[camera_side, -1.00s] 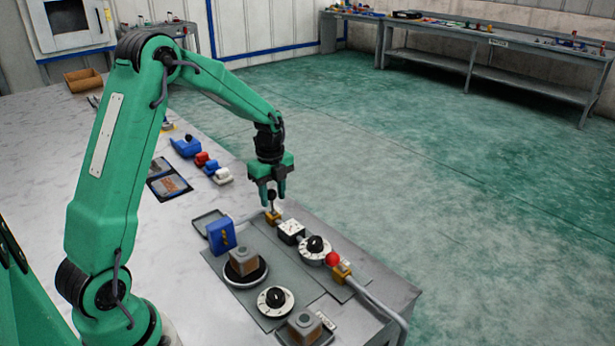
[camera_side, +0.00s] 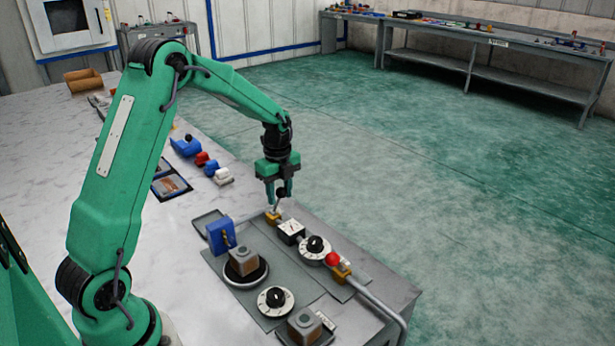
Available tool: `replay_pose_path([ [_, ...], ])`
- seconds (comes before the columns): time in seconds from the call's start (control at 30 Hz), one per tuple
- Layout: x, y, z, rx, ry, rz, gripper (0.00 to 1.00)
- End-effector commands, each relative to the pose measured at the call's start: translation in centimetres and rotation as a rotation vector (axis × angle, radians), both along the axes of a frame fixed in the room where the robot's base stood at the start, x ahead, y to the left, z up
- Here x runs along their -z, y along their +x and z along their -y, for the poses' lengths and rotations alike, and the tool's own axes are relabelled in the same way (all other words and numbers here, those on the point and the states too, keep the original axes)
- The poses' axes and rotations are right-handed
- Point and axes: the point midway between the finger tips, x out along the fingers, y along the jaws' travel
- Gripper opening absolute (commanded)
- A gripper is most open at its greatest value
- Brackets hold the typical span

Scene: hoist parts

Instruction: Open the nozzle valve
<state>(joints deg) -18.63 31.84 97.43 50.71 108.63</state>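A small valve with a yellow body (camera_side: 272,217) sits on the pipe at the far end of the bench's right side. Its lever with a black knob (camera_side: 281,193) leans to the right. My gripper (camera_side: 280,197) points down over this lever, with its fingers apart and the knob between them. I cannot tell whether the fingers press on the knob. A second yellow valve (camera_side: 342,271) with a red knob (camera_side: 332,258) is on the same pipe, nearer the camera. I cannot tell from labels which one is the nozzle valve.
Between the valves are a square white gauge (camera_side: 291,231) and a round dial (camera_side: 315,247). The bench's right edge is close to the pipe.

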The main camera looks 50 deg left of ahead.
Motion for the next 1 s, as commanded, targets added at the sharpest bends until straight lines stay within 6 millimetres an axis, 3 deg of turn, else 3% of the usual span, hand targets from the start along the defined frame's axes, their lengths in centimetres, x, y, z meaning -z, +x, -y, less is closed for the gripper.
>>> replay_pose_path([
  [0.47,-0.2,0.0,0.0,0.000,0.000,0.000,0.44],
  [1.0,-3.1,-0.1,0.0,0.000,0.000,0.001,0.44],
])
